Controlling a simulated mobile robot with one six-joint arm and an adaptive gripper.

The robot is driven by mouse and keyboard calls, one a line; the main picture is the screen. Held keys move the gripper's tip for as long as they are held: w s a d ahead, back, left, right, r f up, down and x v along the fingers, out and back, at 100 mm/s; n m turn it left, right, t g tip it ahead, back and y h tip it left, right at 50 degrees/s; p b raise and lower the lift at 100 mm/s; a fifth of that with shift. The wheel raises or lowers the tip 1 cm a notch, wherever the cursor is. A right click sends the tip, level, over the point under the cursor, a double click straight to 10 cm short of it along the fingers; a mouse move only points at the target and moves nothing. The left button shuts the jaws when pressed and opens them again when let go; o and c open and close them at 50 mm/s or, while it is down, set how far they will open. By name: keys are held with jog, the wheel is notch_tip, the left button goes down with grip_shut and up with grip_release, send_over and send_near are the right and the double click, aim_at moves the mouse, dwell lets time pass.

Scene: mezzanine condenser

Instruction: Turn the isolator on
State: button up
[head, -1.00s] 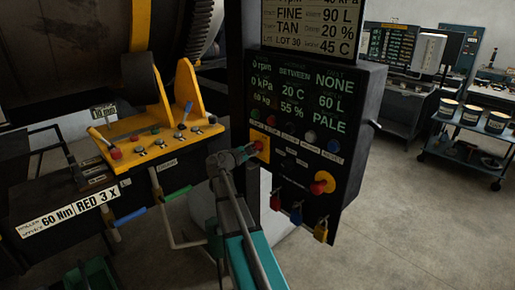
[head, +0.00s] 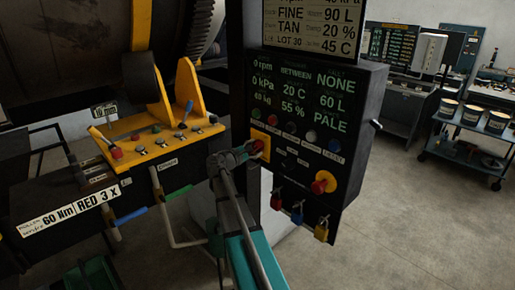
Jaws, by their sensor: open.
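A black control panel (head: 352,150) stands in the middle of the head view. At its left edge is a yellow plate with a red handle (head: 257,147), which looks like the isolator. My gripper (head: 249,151) is at this handle, with its fingers open and close around or beside it. I cannot tell whether they touch it. The fingers partly cover the handle, so its exact angle is hard to read.
Red, blue and yellow padlocks (head: 320,229) hang below the panel. Left is a yellow console (head: 155,143) with levers and buttons, under a large drum. A cart with several tins (head: 470,140) stands at the back right. The floor on the right is clear.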

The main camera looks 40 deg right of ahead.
jog(key=shift+a, duration=0.15)
jog(key=a, duration=1.1)
jog(key=shift+s+a, duration=0.4)
dwell(0.4)
jog(key=s+a+f+m+y, duration=0.3)
jog(key=s+a+f+y, duration=0.1)
jog(key=a+f, duration=0.25)
jog(key=s+a+f+m+y, duration=0.3)
jog(key=s+a+f+y, duration=0.15)
jog(key=a+f, duration=0.2)
jog(key=s+a+f+m+y, duration=0.1)
jog(key=s+a+f+y, duration=0.1)
jog(key=a, duration=0.3)
jog(key=s+a+f+m+g+y+b, duration=0.1)
jog(key=s+a+f+y, duration=0.1)
jog(key=a, duration=0.4)
jog(key=s+a+f+m+y, duration=0.2)
jog(key=s+a+f+y, duration=0.1)
jog(key=a+y, duration=0.2)
jog(key=shift+s+a+g, duration=0.3)
jog(key=shift+a, duration=0.4)
